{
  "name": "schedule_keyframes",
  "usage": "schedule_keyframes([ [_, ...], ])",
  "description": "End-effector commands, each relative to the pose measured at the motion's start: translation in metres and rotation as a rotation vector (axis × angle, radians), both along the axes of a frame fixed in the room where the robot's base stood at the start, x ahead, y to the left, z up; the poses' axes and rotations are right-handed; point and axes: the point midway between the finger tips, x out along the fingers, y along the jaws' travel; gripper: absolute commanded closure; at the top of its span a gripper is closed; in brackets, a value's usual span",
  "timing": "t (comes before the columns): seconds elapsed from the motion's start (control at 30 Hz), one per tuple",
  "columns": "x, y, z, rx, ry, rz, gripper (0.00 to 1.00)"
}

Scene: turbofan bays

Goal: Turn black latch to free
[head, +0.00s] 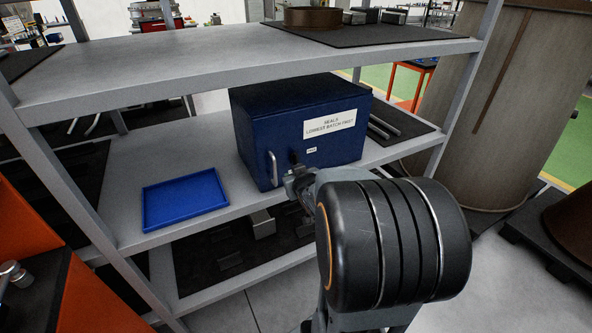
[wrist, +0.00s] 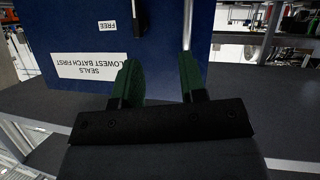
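A blue cabinet (head: 255,130) stands on the middle shelf, labelled "SEALS LOWEST BATCH FIRST", with a silver handle (head: 273,168) at its front left. The small black latch (head: 294,158) sits on its front, right of the handle and beside a small "FREE" label (head: 311,150). Its exact angle is too small to tell. My gripper (head: 298,180) is just below the latch, partly hidden by my arm. In the wrist view, which shows the cabinet upside down, the green fingers (wrist: 160,75) are apart with nothing between them. A dark piece at the top edge (wrist: 136,8) seems to be the latch.
A blue tray (head: 185,203) lies on the same shelf, left of the cabinet. Metal rods (head: 384,126) lie on a dark mat to the right. The upper shelf (head: 230,65) runs above the cabinet, and grey posts stand at both sides.

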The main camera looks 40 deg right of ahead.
Motion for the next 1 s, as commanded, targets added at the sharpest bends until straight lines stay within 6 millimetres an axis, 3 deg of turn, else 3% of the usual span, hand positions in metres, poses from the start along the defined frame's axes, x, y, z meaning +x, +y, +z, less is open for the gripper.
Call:
schedule_keyframes([
  [0.03, 0.0, -0.018, -0.019, -0.003, -0.056, 0.002, 0.62],
  [0.2, -0.002, -0.047, -0.038, 0.004, -0.257, 0.068, 0.62],
  [0.57, -0.012, -0.062, -0.05, 0.05, -0.459, 0.159, 0.62],
  [0.67, -0.002, -0.063, -0.05, 0.051, -0.468, 0.166, 0.62],
  [1.0, 0.062, -0.071, -0.049, 0.051, -0.468, 0.166, 0.62],
])
